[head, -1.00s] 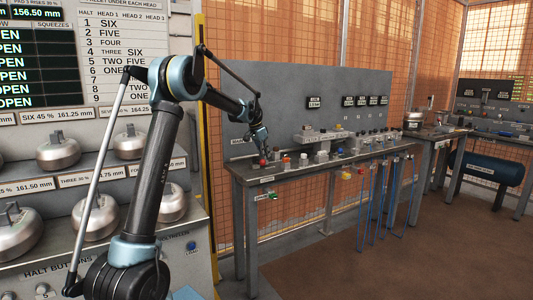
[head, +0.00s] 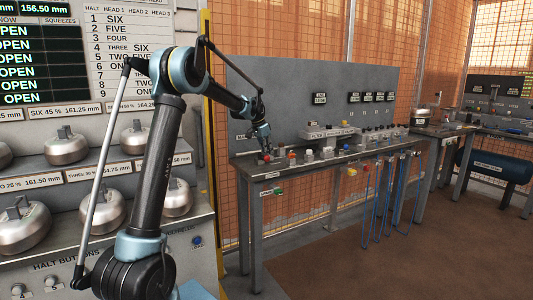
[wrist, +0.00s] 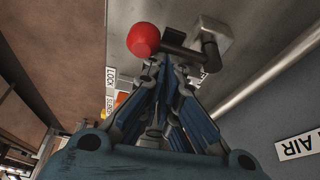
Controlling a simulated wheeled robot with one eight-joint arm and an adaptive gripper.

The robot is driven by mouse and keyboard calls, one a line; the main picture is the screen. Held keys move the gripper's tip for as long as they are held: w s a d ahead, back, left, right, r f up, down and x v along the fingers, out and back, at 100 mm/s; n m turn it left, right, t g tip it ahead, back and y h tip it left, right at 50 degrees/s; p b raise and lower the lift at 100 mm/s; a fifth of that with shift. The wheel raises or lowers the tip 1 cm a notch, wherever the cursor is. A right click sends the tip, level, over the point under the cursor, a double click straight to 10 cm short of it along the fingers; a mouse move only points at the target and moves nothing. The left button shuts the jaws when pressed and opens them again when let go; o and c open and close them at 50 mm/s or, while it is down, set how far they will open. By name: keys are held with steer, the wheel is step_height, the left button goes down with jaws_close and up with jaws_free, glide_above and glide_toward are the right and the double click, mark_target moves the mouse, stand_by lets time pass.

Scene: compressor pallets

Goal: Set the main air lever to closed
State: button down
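The main air lever has a red ball knob (wrist: 143,39) on a dark shaft (wrist: 180,45), which joins a grey metal block (wrist: 212,38). In the head view the red knob (head: 266,157) shows at the left end of the workbench. My gripper (wrist: 172,68) has its blue-padded fingers drawn together, with the tips right at the shaft beside the knob. I cannot tell whether they touch it, and nothing shows held between them. In the head view my gripper (head: 264,144) points down just above the knob.
The workbench (head: 340,159) carries several small knobs and valves right of the lever. A grey panel (head: 300,85) stands behind it. A wall label ending in "AIR" (wrist: 298,148) is at the lower right. Open brown floor (head: 370,250) lies in front.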

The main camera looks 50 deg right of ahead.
steer(key=shift+w+a+f, duration=0.1)
steer(key=shift+w+a, duration=0.05)
steer(key=shift+a, duration=0.05)
steer(key=d, duration=0.1)
steer(key=s+d, duration=0.1)
steer(key=d+r, duration=0.1)
steer(key=d, duration=0.1)
steer(key=shift+s, duration=0.15)
steer(key=v, duration=1)
steer(key=shift+s+d, duration=0.1)
steer(key=shift+d, duration=0.05)
